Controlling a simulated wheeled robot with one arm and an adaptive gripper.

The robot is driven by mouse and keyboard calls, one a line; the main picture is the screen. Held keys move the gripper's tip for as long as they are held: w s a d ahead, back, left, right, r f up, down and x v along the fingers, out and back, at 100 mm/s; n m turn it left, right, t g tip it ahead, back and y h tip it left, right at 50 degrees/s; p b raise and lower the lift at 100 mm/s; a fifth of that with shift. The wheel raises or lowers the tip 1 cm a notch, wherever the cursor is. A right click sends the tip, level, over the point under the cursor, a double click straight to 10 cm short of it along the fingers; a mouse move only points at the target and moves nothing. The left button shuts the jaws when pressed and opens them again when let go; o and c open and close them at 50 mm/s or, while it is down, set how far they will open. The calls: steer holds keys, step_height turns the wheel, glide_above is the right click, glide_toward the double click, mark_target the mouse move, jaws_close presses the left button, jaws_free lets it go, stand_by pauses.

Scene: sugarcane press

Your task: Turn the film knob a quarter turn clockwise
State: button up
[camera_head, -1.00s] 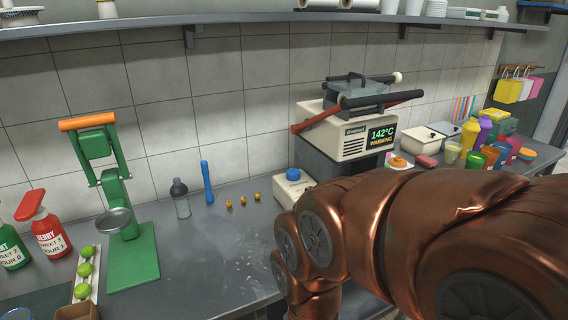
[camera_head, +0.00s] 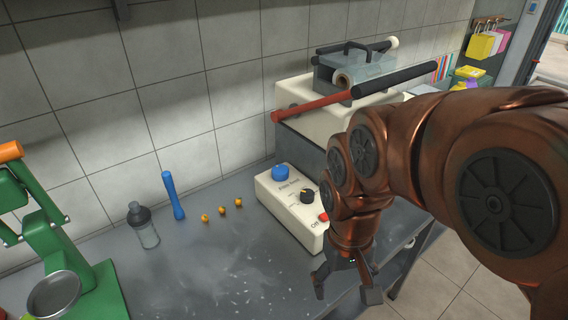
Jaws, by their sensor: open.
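A cream control box (camera_head: 268,198) stands on the grey counter in front of the sealing machine. It carries a blue knob (camera_head: 280,173), a smaller black knob (camera_head: 307,196) with a pale marking and a red button (camera_head: 323,217). The lettering beside them is too small to read, so I cannot tell which is the film knob. My gripper (camera_head: 345,293) is open and empty, pointing down at the counter's front edge. It is in front of and below the box's red-button end, apart from the knobs. My arm hides part of the box's right end.
A blue muddler (camera_head: 173,195), a shaker bottle (camera_head: 143,226), several small yellow pieces (camera_head: 222,210) and a green press (camera_head: 45,240) stand to the left. The counter between is clear.

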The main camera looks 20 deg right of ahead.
steer(key=w+d+r+m+t+h+p, duration=0.1)
steer(key=w+r+m+t+p, duration=0.15)
steer(key=w, duration=2.05)
steer(key=m+t+p, duration=0.1)
steer(key=t+p, duration=0.1)
steer(key=t, duration=0.1)
glide_toward(280, 169)
steer(key=f, duration=0.2)
steer(key=shift+h, duration=0.3)
steer(key=shift+w+p+x, duration=0.15)
steer(key=shift+p+x, duration=0.65)
steer(key=shift+x, duration=1.15)
steer(key=shift+w+p+x, duration=0.2)
steer(key=shift+p+x, duration=0.55)
steer(key=shift+x, duration=1.15)
steer(key=shift+a+r, duration=0.1)
steer(key=shift+a, duration=0.05)
steer(key=c, duration=1.2)
steer(key=shift+o, duration=0.2)
steer(key=shift+g, duration=0.25)
steer(key=shift+m+b, duration=0.35)
steer(key=shift+b, duration=0.4)
steer(key=shift+b, duration=0.45)
